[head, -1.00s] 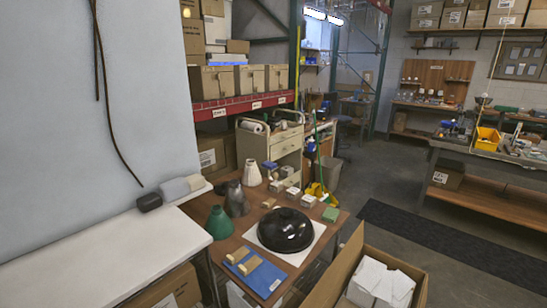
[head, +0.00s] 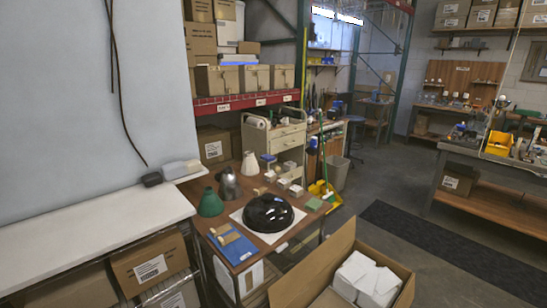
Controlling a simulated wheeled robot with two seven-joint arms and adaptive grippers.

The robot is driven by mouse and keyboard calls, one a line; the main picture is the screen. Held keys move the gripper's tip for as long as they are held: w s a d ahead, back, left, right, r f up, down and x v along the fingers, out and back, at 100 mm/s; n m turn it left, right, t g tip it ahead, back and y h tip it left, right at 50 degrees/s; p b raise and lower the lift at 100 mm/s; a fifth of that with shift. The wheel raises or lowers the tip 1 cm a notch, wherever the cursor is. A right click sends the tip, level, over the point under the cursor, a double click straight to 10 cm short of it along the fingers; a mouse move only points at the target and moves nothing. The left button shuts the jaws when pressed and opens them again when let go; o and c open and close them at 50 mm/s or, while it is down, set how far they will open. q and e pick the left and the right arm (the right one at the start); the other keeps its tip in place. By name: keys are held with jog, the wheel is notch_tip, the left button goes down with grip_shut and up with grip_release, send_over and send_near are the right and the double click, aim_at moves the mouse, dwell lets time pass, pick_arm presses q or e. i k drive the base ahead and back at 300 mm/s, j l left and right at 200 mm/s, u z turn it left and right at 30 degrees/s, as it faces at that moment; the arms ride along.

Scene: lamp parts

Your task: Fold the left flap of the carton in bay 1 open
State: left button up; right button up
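Three brown cartons stand side by side on the red-beamed shelf at the back: a left one (head: 219,80), a middle one (head: 255,78) and a right one (head: 283,76). The small labels on the beam below them are too small to read, so I cannot tell which is bay 1. Their tops look closed; no raised flap shows on them. A large open carton (head: 315,270) stands at bottom right with white boxes (head: 368,276) inside. Neither of my grippers is in view.
A wooden table (head: 228,245) carries a black dome shade (head: 268,213), a green cone (head: 210,203), a grey shade (head: 229,184) and a blue mat (head: 233,245). A white bench (head: 90,235) has cartons (head: 150,264) beneath. Open floor with a dark mat (head: 450,250) lies right.

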aim_at(279, 74)
jog(key=k+l+u, duration=0.1)
jog(key=l, duration=0.35)
jog(key=k+l+u, duration=0.1)
jog(key=l, duration=0.3)
jog(key=k+l+u, duration=0.1)
jog(key=l, duration=0.3)
jog(key=l+u, duration=0.15)
jog(key=l, duration=0.55)
jog(key=k+l+u, duration=0.15)
jog(key=l, duration=0.55)
jog(key=i+l+u, duration=0.1)
jog(key=l, duration=0.45)
jog(key=l+u, duration=0.15)
jog(key=l, duration=0.45)
jog(key=i+l+u, duration=0.2)
jog(key=l, duration=0.7)
jog(key=l+u, duration=0.15)
jog(key=l, duration=0.75)
jog(key=l+u, duration=0.2)
jog(key=l, duration=0.75)
jog(key=l+u, duration=0.15)
jog(key=l, duration=0.8)
jog(key=k+l+u, duration=0.2)
jog(key=l, duration=0.7)
jog(key=i+l+u, duration=0.1)
jog(key=l, duration=0.35)
jog(key=i+l+u, duration=0.1)
jog(key=l, duration=0.35)
jog(key=i+l+u, duration=0.1)
jog(key=l, duration=0.3)
